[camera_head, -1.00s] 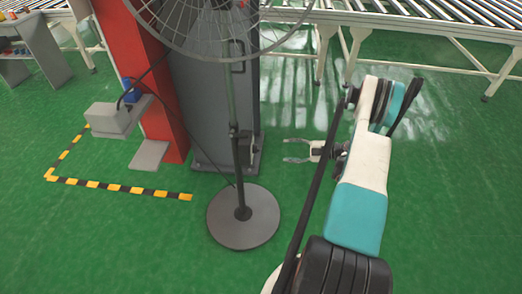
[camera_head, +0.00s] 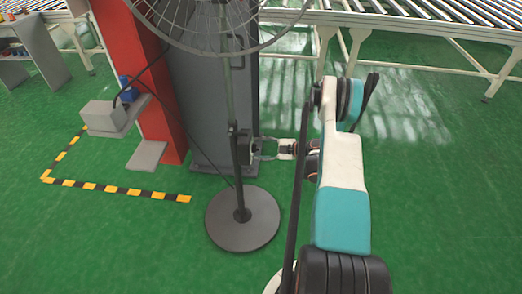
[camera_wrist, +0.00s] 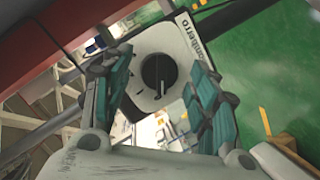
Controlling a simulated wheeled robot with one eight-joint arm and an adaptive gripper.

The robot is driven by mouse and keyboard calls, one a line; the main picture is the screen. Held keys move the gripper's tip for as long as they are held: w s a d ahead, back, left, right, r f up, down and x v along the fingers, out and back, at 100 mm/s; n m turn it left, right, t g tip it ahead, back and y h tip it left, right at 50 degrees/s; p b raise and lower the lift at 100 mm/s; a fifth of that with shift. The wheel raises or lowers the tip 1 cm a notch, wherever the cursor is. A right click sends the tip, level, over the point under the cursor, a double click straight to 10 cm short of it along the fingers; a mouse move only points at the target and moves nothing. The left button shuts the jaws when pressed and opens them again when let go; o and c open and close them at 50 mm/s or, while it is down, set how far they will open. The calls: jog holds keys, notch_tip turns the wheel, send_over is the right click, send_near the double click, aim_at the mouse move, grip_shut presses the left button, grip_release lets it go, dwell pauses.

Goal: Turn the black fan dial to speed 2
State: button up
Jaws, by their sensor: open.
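The black fan dial (camera_wrist: 159,75) is a round knob with a raised grip bar, on a pale plate on the fan's control box (camera_wrist: 182,32). In the wrist view it lies between and beyond my gripper's two teal fingers (camera_wrist: 160,88). The fingers are apart, one on each side of the dial, and I cannot tell whether either touches it. In the head view the control box (camera_head: 244,146) is on the fan's pole, and my gripper (camera_head: 264,148) reaches it from the right. The dial is too small to make out there.
The fan's round base (camera_head: 243,232) stands on the green floor, with its wire cage (camera_head: 195,22) above. A grey cabinet (camera_head: 205,110) and red column (camera_head: 140,60) stand behind the pole. A roller conveyor (camera_head: 420,30) runs along the back. Floor at right is clear.

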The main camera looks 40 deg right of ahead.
jog(key=c, duration=1.1)
jog(key=shift+o, duration=0.2)
